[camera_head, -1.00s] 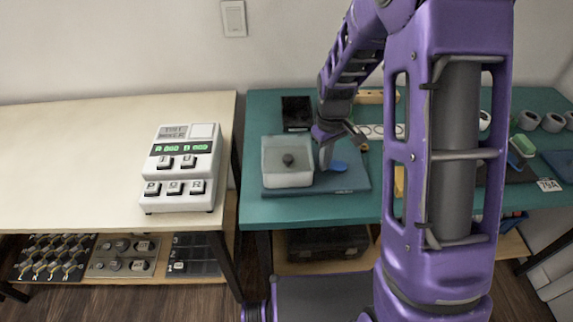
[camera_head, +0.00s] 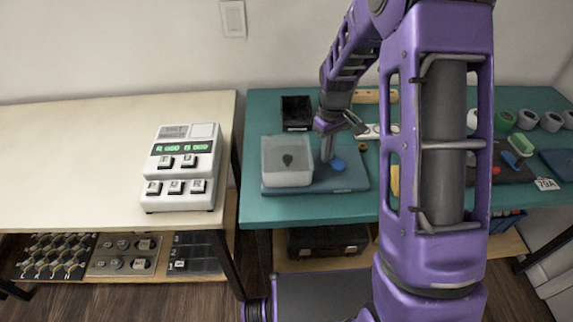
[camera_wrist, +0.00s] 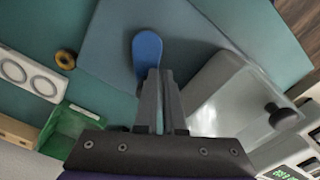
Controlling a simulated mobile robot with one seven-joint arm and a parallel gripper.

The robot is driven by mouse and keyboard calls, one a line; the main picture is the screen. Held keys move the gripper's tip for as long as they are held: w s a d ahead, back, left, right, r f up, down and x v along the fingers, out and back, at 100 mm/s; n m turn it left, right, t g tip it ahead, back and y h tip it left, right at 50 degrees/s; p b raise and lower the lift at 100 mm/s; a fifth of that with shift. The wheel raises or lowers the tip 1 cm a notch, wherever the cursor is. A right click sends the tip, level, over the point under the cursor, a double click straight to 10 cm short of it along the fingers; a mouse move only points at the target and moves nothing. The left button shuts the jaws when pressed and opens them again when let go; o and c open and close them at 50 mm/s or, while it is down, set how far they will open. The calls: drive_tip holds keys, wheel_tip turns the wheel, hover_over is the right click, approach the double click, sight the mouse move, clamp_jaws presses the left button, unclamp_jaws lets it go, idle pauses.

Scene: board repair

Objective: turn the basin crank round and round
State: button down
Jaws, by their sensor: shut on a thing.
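The basin (camera_head: 272,178) is a pale, translucent square tub with a small dark piece (camera_head: 288,160) inside. It stands on a blue-grey base plate (camera_head: 349,183). The blue crank (camera_head: 338,165) is at the basin's right side. In the wrist view the blue crank arm (camera_wrist: 147,50) reaches out past my fingertips, and the basin (camera_wrist: 215,85) is to the right. My gripper (camera_head: 327,152) is low over the crank, beside the basin wall. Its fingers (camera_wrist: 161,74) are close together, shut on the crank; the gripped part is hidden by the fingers.
A black bin (camera_head: 297,113) stands behind the basin. A brass ring (camera_wrist: 65,60), a white plate with round openings (camera_wrist: 28,75) and a green tray (camera_wrist: 68,128) lie near my gripper. A white keyed device (camera_head: 182,170) stands on the left table.

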drive_tip(key=r, duration=0.1)
drive_tip(key=r+p, duration=0.1)
drive_tip(key=w+a+r+p, duration=0.1)
drive_tip(key=shift+w+a+r, duration=0.1)
drive_tip(key=shift+r, duration=0.1)
drive_tip(key=r+p, duration=0.1)
drive_tip(key=r, duration=0.1)
drive_tip(key=shift+d+r+p, duration=0.3)
drive_tip(key=shift+p, duration=0.1)
drive_tip(key=shift+s, duration=0.2)
